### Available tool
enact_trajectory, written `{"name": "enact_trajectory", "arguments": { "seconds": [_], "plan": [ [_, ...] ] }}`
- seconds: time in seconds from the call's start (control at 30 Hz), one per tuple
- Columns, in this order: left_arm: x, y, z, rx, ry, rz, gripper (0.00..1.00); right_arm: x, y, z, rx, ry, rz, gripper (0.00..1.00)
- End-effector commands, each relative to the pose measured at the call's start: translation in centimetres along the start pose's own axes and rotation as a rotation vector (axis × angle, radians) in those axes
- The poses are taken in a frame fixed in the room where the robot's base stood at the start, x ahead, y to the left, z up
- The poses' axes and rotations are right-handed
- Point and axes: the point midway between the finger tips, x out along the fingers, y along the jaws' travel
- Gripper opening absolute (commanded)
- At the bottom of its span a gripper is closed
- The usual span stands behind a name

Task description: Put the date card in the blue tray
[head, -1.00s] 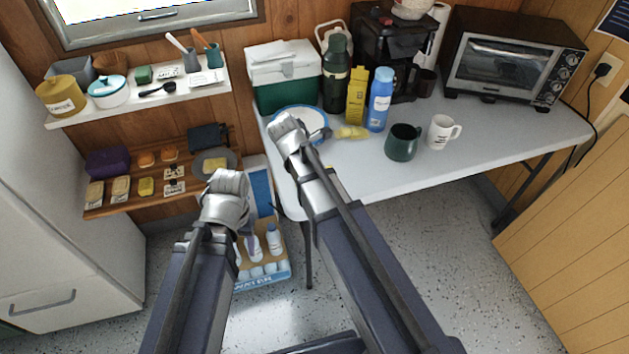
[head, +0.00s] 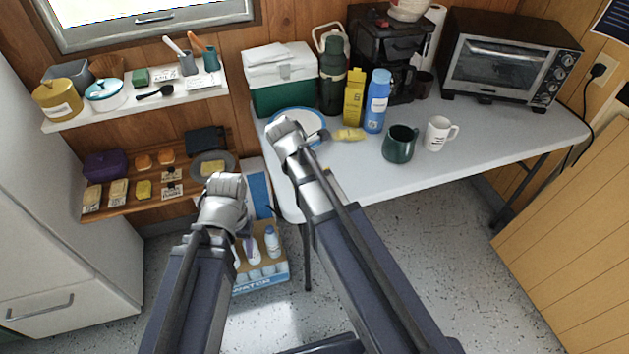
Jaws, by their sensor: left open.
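Small white printed cards lie on the wall shelves: one on the upper shelf (head: 165,74), another near its right end (head: 205,80), and others on the lower shelf (head: 172,174). Their print is too small to tell which is the date card. No blue tray shows clearly; a slate-grey bin (head: 62,76) stands at the upper shelf's left end. My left gripper (head: 226,183) is open and empty, in front of the lower shelf's right end. My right gripper (head: 285,130) is in front of a blue-rimmed round plate (head: 312,116) and partly hides it; its jaw gap does not show.
The white table (head: 470,140) holds a green mug (head: 399,145), a white mug (head: 437,134), a blue bottle (head: 376,105), a cooler (head: 283,92) and a toaster oven (head: 510,65). A water carton (head: 262,280) stands on the floor below. The table's front right is clear.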

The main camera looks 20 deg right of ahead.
Motion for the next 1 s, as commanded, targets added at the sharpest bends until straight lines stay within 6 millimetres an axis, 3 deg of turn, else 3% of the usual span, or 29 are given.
{"name": "enact_trajectory", "arguments": {
  "seconds": [0.27, 0.8, 1.0],
  "plan": [
    [-2.0, -0.2, 0.1, 0.000, 0.000, 0.000, 0.61, -1.8, 0.0, 0.8, 0.000, 0.000, 0.000, 0.00],
    [-9.8, -0.9, 0.6, -0.001, 0.000, 0.000, 0.61, -9.1, 0.0, 3.8, 0.000, 0.000, 0.000, 0.00],
    [-10.5, -1.0, 0.6, -0.001, 0.000, 0.000, 0.61, -9.7, 0.0, 4.0, 0.000, 0.000, 0.000, 0.00]
  ]
}}
